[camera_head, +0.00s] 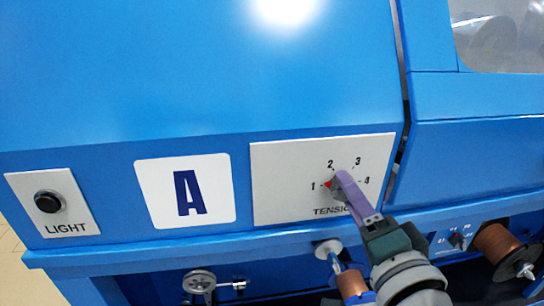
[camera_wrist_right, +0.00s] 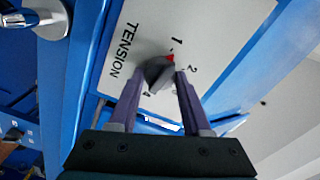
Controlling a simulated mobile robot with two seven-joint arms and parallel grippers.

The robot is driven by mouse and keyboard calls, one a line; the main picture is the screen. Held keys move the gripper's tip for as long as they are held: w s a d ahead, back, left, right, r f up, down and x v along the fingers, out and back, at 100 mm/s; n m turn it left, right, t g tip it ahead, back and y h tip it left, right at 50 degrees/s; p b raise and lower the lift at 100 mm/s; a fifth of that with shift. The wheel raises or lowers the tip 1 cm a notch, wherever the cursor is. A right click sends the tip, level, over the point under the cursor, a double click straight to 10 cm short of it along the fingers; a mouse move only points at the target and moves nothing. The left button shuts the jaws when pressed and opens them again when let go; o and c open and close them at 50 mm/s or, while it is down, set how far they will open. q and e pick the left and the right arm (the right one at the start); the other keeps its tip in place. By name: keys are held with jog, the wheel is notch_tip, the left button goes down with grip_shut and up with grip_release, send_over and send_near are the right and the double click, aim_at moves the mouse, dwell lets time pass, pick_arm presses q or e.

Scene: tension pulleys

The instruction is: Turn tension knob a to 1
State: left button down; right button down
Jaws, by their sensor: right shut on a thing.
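The tension knob a (camera_head: 337,176) is a small grey knob with a red pointer, on a white plate (camera_head: 285,180) marked TENSION and 1 to 4. The plate is right of a big letter A (camera_head: 189,192). In the head view the red pointer faces left, toward the 1. In the right wrist view the knob (camera_wrist_right: 156,72) sits between the two purple fingers, its red mark near the 1. My right gripper (camera_head: 345,183) is shut on the knob and hides part of it. My left gripper is not in view.
A black LIGHT button (camera_head: 48,201) is at the far left. Below the panel ledge are a round metal wheel (camera_head: 199,281), a copper spool (camera_head: 351,284) near my right wrist, and a larger copper spool (camera_head: 500,246) at the right. The blue panel above the plate is clear.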

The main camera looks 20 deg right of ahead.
jog(key=shift+r+n, duration=0.1)
jog(key=shift+n, duration=0.5)
jog(key=shift+c, duration=1.8)
grip_release()
jog(key=v, duration=1)
jog(key=shift+p, duration=0.35)
jog(key=shift+n, duration=0.3)
